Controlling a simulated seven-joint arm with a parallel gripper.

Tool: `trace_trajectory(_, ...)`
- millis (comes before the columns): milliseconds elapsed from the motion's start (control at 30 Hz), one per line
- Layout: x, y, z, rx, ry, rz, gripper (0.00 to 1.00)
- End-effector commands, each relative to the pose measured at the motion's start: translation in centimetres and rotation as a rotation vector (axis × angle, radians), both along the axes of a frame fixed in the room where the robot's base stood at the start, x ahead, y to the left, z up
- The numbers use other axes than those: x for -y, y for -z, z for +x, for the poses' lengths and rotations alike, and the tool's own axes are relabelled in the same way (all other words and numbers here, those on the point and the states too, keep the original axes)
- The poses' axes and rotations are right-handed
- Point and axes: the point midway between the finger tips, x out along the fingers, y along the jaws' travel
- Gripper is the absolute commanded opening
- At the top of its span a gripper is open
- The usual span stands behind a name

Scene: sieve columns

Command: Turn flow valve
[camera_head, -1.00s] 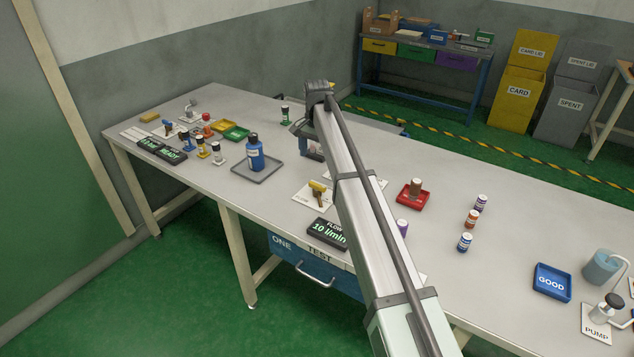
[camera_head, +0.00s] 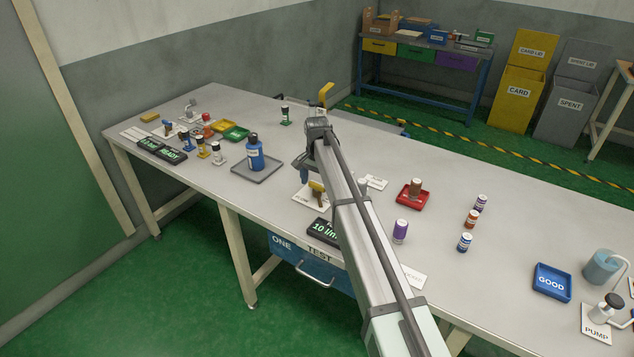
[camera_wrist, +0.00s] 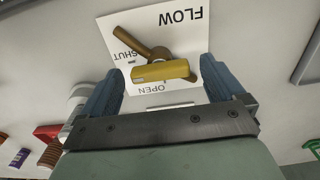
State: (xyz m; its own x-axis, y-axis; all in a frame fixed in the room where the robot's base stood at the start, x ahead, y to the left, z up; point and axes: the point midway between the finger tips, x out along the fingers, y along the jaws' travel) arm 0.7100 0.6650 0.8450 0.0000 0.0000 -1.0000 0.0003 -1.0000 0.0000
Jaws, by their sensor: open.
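The flow valve has a yellow handle (camera_head: 317,186) and a brownish stem, on a white plate (camera_head: 299,198) at the middle front of the bench. In the wrist view the yellow handle (camera_wrist: 152,71) lies nearly crosswise, and the brown part (camera_wrist: 128,40) slants to the upper left. The plate (camera_wrist: 184,40) reads FLOW, SHUT and OPEN. My gripper (camera_wrist: 162,66) is open, its blue fingers on either side of the handle with gaps; whether it is low enough to touch is unclear. In the head view my gripper (camera_head: 304,174) is just above and behind the valve, partly hidden by my arm.
A black display (camera_head: 323,231) reading 10 l/min stands before the valve. A blue bottle (camera_head: 254,153) on a grey tray (camera_head: 262,179) is to the left. A red tray (camera_head: 411,202) and a purple-labelled jar (camera_head: 400,230) are to the right. A yellow-handled object (camera_head: 326,92) rises behind.

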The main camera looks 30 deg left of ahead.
Motion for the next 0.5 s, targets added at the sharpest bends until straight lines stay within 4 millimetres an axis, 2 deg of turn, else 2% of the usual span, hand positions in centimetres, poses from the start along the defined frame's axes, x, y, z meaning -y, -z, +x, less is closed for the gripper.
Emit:
trace_trajectory(167,-0.01,-0.02,0.01,0.0,0.0,0.0,0.94)
trace_trajectory(500,-0.01,-0.05,0.0,0.0,0.0,0.0,0.61)
